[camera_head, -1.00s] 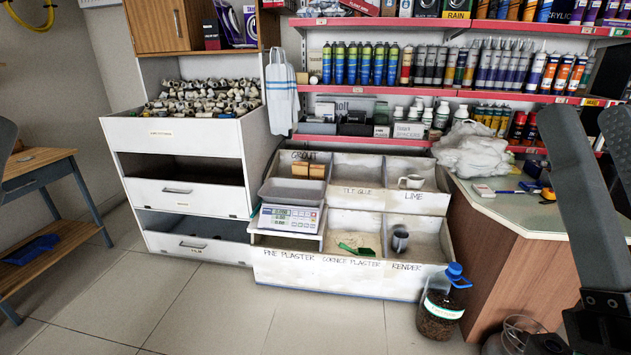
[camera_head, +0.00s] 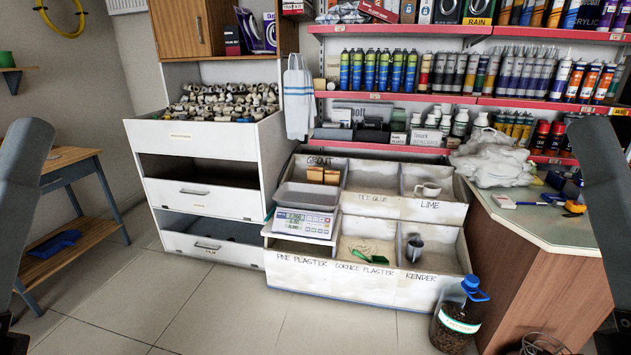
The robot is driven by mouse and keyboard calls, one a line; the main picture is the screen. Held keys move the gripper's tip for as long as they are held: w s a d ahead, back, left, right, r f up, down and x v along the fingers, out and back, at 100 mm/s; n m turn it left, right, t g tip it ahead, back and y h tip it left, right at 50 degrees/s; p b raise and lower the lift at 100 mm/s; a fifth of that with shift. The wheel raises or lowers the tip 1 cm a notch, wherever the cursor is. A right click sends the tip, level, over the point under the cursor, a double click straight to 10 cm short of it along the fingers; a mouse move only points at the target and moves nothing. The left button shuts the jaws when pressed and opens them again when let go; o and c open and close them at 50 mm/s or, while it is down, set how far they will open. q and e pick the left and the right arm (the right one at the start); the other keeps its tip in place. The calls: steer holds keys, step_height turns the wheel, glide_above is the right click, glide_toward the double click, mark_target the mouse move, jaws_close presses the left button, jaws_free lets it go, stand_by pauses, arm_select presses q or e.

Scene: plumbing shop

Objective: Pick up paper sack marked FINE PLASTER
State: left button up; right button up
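I see no paper sack marked FINE PLASTER in this view. A bin compartment at the front left of the white bin unit has a handwritten label (camera_head: 308,262) that reads like FINE PLASTER. A digital scale (camera_head: 304,222) with a grey pan stands over that compartment and hides most of its inside. Dark parts of my two arms stand at the left and right picture edges, far in front of the bins. Neither gripper's fingertips show.
Other compartments hold brown blocks (camera_head: 323,175), a white mug (camera_head: 428,190), a green scoop (camera_head: 377,259) and a dark cup (camera_head: 414,248). A blue-capped jug (camera_head: 458,318) stands by the wooden counter (camera_head: 530,292). A wooden side table (camera_head: 70,160) is at left. The tiled floor (camera_head: 225,315) between is clear.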

arm_select(q)
steer(key=shift+o, duration=0.3)
steer(key=o, duration=0.7)
steer(key=shift+o, duration=0.2)
